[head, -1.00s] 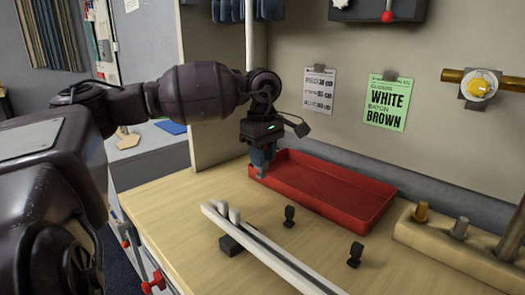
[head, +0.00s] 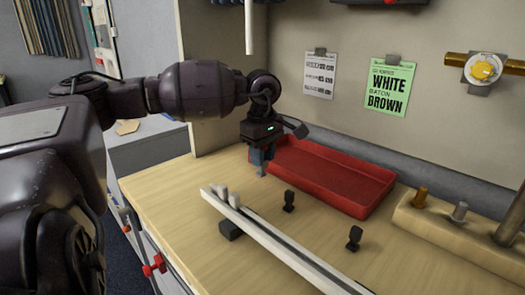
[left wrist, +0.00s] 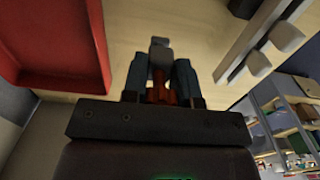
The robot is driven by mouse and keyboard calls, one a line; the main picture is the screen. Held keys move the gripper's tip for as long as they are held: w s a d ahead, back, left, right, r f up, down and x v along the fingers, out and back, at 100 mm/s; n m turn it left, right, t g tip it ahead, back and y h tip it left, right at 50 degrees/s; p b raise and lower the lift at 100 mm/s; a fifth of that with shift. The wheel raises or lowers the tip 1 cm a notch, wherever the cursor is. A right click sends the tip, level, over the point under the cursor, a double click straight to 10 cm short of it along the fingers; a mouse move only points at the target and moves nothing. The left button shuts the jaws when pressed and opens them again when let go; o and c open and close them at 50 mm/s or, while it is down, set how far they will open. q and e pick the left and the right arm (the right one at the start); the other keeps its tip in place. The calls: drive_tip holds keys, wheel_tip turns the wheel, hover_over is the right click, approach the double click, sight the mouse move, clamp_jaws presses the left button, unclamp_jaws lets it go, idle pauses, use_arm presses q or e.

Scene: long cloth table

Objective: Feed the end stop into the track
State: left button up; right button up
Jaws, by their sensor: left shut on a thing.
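A long white track (head: 275,242) runs diagonally across the wooden table. Small pale pieces (head: 221,193) sit at its left end. My left gripper (head: 262,166) points down above the table, just left of the red tray and behind the track's left end. In the left wrist view, its blue fingers (left wrist: 160,76) are shut on a small grey piece (left wrist: 160,45), seemingly the end stop, which juts past the tips. The track (left wrist: 243,42) and two pale blocks (left wrist: 287,37) show at upper right there, apart from the held piece. My right gripper is not in view.
The red tray (head: 330,178) stands at the back and looks empty. Two small black clips (head: 289,201) stand between it and the track. A wooden block with pegs (head: 440,228) is at right.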

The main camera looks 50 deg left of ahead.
sight(262, 173)
use_arm(q)
drive_tip(key=shift+f, duration=1.75)
drive_tip(key=shift+f+b, duration=0.3)
drive_tip(key=shift+f, duration=0.65)
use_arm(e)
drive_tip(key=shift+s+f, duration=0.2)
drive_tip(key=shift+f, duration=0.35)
use_arm(q)
drive_tip(key=o, duration=1)
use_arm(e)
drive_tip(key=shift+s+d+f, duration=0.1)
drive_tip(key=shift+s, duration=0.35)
use_arm(q)
drive_tip(key=shift+f, duration=0.35)
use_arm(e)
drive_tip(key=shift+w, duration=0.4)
